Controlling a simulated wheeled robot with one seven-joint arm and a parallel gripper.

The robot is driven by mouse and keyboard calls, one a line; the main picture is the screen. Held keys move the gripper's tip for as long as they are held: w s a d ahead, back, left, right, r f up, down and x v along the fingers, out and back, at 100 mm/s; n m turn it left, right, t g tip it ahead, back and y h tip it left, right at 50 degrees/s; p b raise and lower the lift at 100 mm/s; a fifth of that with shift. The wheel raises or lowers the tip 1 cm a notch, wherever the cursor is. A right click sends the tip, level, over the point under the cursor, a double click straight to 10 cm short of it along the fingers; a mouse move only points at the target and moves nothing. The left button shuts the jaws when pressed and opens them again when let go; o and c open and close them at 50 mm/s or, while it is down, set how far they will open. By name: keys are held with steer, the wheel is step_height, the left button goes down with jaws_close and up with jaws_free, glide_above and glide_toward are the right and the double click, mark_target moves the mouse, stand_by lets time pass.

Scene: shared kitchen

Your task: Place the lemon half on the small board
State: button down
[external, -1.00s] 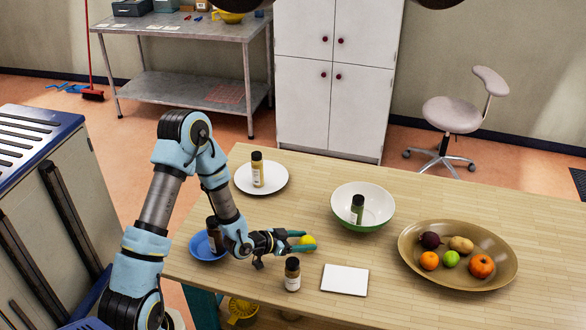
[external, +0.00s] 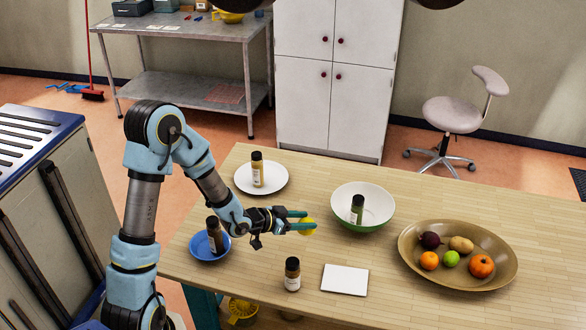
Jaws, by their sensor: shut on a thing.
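The lemon half (external: 308,227) is yellow and sits between the green fingertips of my gripper (external: 302,221). My gripper is shut on it and holds it above the wooden table, left of the green-and-white bowl. The fingers hide part of the lemon half. The small board (external: 345,280) is a white rectangle lying flat and bare near the table's front edge, below and to the right of my gripper in the picture.
A dark-capped bottle (external: 292,274) stands just left of the board. The bowl (external: 376,217) holds another bottle. A brown oval platter (external: 413,250) with fruit and vegetables lies right. A blue plate (external: 203,254) and white plate (external: 277,184), each with a bottle, are left.

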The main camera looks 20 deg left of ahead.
step_height(320, 180, up, 8)
steer(key=shift+r, duration=0.2)
steer(key=s+d+b, duration=0.2)
steer(key=s+d, duration=0.1)
steer(key=d, duration=0.4)
steer(key=n+b, duration=0.1)
glide_above(342, 280)
steer(key=shift+t+y, duration=0.4)
steer(key=shift+f+p, duration=0.8)
steer(key=shift+f, duration=6.85)
steer(key=shift+f, duration=0.15)
steer(key=shift+c, duration=1.5)
jaws_free()
